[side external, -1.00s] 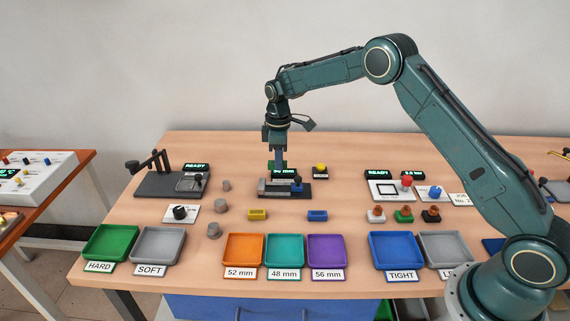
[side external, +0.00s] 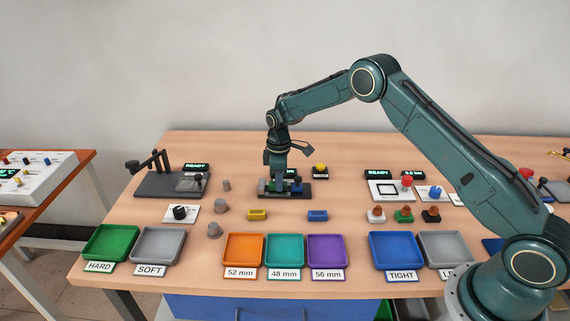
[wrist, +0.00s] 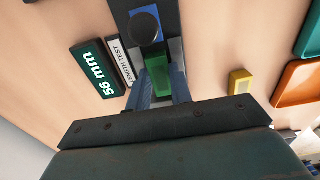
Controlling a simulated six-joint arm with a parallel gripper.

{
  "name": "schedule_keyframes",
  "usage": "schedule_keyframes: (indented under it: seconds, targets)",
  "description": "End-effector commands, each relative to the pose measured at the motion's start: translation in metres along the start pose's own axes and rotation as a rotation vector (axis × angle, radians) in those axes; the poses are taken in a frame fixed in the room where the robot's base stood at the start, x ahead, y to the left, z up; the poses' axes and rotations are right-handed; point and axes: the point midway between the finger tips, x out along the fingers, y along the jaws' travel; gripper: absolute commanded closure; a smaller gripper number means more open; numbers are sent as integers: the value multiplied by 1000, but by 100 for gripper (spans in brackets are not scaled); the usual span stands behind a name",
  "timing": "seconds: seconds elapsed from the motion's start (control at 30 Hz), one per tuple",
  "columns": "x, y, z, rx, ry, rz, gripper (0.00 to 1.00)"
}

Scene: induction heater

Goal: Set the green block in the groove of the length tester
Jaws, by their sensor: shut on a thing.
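The green block (wrist: 158,75) is between my gripper's two fingers in the wrist view, over the grey and dark bed of the length tester (wrist: 177,50). My gripper (wrist: 160,88) is shut on it. In the side view my gripper (side external: 277,189) is low at the length tester (side external: 303,190), with its fingers down at the groove area. The block is not clearly visible there, and I cannot tell whether it rests on the groove floor.
A yellow block (side external: 257,214) and a blue block (side external: 317,215) lie in front of the tester. Orange (side external: 243,265), teal (side external: 284,265) and purple (side external: 326,265) trays stand at the front edge. A yellow button (side external: 320,168) is behind right.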

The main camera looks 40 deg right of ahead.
Motion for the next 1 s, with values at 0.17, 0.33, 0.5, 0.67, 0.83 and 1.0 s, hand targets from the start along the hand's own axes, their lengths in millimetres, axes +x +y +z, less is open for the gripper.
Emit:
schedule_keyframes:
  seconds: [0.17,0.33,0.5,0.67,0.83,1.0]
  targets:
    - [0,0,0,0,1,2,100]
    - [1,0,0,0,1,1,100]
    - [3,0,0,0,1,1,65]
    - [3,0,0,0,1,1,57]
    - [3,0,0,0,1,1,57]
    - [-2,0,0,0,1,1,57]
